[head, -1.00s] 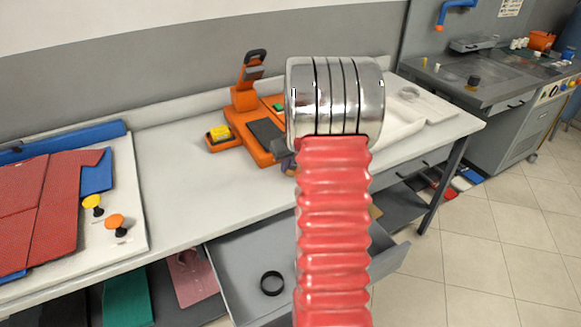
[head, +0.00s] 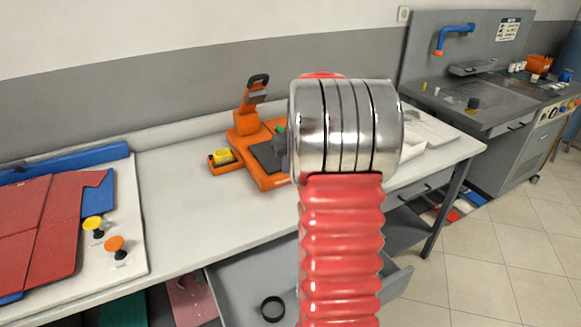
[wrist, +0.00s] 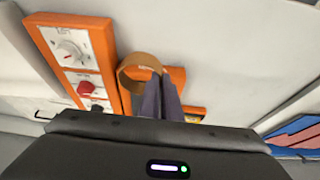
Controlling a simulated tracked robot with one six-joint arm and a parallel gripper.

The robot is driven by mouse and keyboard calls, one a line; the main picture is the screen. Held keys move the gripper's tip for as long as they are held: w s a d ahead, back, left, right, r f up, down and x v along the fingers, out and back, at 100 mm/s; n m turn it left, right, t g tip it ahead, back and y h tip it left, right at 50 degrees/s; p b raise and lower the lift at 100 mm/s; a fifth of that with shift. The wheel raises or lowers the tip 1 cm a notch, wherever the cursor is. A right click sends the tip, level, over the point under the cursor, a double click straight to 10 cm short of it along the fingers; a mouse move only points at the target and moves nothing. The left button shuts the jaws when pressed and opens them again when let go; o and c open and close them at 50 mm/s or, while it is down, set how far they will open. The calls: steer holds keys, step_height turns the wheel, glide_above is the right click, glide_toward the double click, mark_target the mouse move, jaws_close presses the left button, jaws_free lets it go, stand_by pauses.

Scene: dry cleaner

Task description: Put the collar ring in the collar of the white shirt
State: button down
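A tan collar ring (wrist: 140,72) shows in the wrist view, over an orange panel. My gripper (wrist: 160,78) has its two dark fingers close together at the ring's right side, and they appear to pinch its band. In the head view my arm's red bellows and metal joint hide the ring and most of the gripper. A folded white cloth (head: 428,131), probably the white shirt, lies at the right end of the table, partly behind my arm. Its collar cannot be made out.
An orange press (head: 250,140) stands on the white table (head: 180,200), with a yellow item in an orange tray (head: 222,160) beside it. Red garment pieces (head: 50,230) lie at the left. An open grey drawer (head: 235,280) below holds a black ring (head: 272,309).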

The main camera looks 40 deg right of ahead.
steer(key=shift+a, duration=0.1)
steer(key=w+a+n, duration=0.1)
steer(key=w+a, duration=0.1)
steer(key=a, duration=1.1)
steer(key=w+a+f+n+y, duration=0.1)
steer(key=w+a, duration=0.1)
steer(key=a, duration=1.2)
steer(key=w+a+f+n, duration=0.1)
steer(key=w+a, duration=0.2)
steer(key=a, duration=1)
steer(key=shift+a+f+n, duration=0.25)
steer(key=shift+a+n, duration=0.1)
steer(key=shift+n, duration=0.05)
steer(key=shift+s, duration=0.15)
